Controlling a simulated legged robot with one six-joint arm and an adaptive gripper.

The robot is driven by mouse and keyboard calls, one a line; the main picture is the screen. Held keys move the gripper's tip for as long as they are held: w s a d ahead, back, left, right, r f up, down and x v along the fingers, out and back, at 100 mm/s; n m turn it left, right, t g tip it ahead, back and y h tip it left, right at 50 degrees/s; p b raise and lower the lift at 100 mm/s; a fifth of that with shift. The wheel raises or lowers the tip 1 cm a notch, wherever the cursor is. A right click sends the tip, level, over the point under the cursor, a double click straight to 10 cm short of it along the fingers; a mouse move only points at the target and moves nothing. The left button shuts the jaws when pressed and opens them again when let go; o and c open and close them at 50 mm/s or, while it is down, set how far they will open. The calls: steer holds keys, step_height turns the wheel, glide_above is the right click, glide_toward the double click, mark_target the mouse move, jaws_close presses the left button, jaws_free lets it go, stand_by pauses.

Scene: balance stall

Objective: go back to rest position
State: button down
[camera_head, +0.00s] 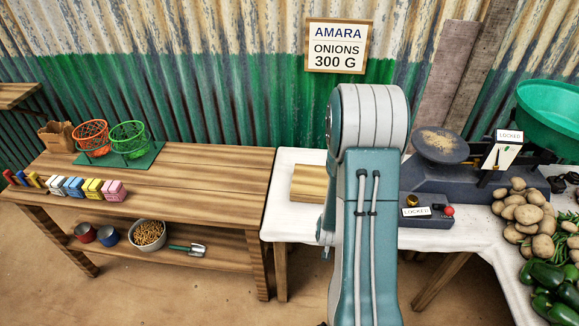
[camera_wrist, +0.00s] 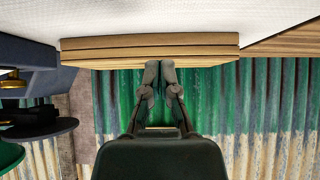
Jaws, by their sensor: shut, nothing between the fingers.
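My gripper (camera_wrist: 160,66) shows in the wrist view with its two dark fingers together and nothing between them. The fingertips appear close to a wooden board (camera_wrist: 205,43) on the white cloth; I cannot tell whether they touch it. In the head view my teal and white arm stands upright in front of the white-clothed table, and the gripper is hidden behind it. Part of the wooden board (camera_head: 308,184) shows to the left of my arm.
A dark balance scale (camera_head: 455,182) marked LOCKED stands right of my arm, with a green pan (camera_head: 560,122). Potatoes (camera_head: 525,215) and green peppers (camera_head: 545,275) lie at right. The wooden table (camera_head: 200,180) holds coloured blocks and two baskets; its middle is clear.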

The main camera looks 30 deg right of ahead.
steer(key=a+r+n+y, duration=0.4)
steer(key=a+r, duration=1.1)
steer(key=r, duration=0.4)
steer(key=s+a+r+n, duration=0.1)
steer(key=s+a+r, duration=0.4)
steer(key=s+r, duration=0.1)
steer(key=s+a+r+n+g+y, duration=0.1)
steer(key=s+a+r+n, duration=0.1)
steer(key=s+a+r, duration=0.3)
steer(key=s, duration=0.4)
steer(key=shift+s+a+r+g+y, duration=0.2)
steer(key=shift+a+r+g+y, duration=0.1)
steer(key=shift+a+r, duration=0.05)
steer(key=shift+d, duration=0.1)
